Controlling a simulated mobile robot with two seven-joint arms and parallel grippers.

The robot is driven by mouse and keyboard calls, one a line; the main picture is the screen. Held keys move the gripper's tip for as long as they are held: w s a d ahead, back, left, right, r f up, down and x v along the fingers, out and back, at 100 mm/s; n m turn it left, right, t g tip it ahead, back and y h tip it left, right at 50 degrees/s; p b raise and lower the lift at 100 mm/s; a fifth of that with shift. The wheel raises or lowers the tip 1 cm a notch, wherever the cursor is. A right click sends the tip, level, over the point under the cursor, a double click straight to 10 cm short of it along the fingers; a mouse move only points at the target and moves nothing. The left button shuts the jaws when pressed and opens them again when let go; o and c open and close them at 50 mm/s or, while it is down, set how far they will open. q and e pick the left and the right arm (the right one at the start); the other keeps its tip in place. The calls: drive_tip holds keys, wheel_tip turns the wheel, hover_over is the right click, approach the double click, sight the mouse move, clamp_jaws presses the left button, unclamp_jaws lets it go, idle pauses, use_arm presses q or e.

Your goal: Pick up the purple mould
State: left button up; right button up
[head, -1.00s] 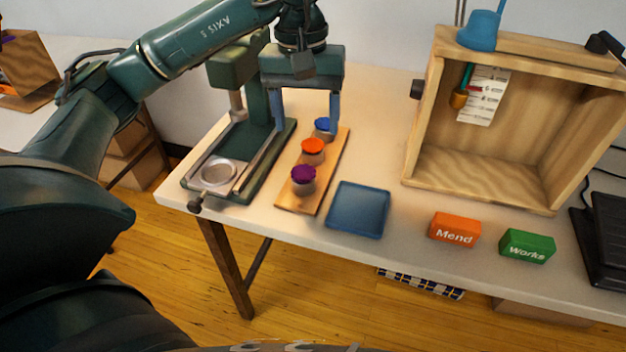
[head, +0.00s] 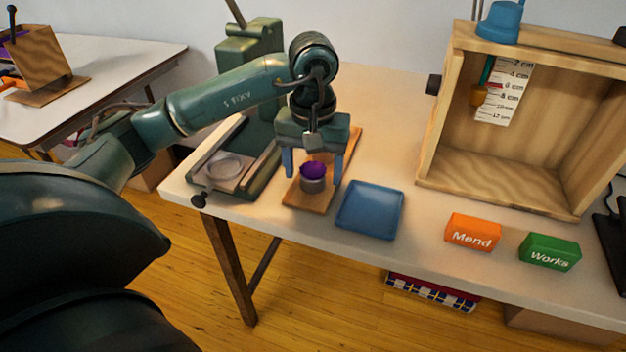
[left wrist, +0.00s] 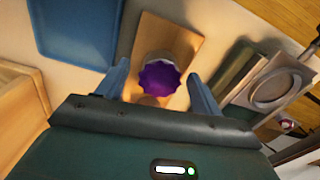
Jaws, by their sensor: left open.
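My left gripper (head: 313,175) is open, with one blue finger on each side of the mould. In the left wrist view the gripper (left wrist: 158,80) shows gaps between the fingers and the mould. The orange and blue moulds seen earlier on the board are hidden behind my gripper. My right gripper is not in view.
A blue tray (head: 370,211) lies right of the board. A green press (head: 262,160) stands close on the left. An orange Mend block (head: 473,232), a green Works block (head: 549,251) and an open wooden box (head: 497,190) are farther right.

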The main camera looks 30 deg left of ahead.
use_arm(q)
drive_tip(key=shift+f, duration=0.25)
drive_tip(key=shift+c, duration=0.6)
drive_tip(key=c, duration=1.1)
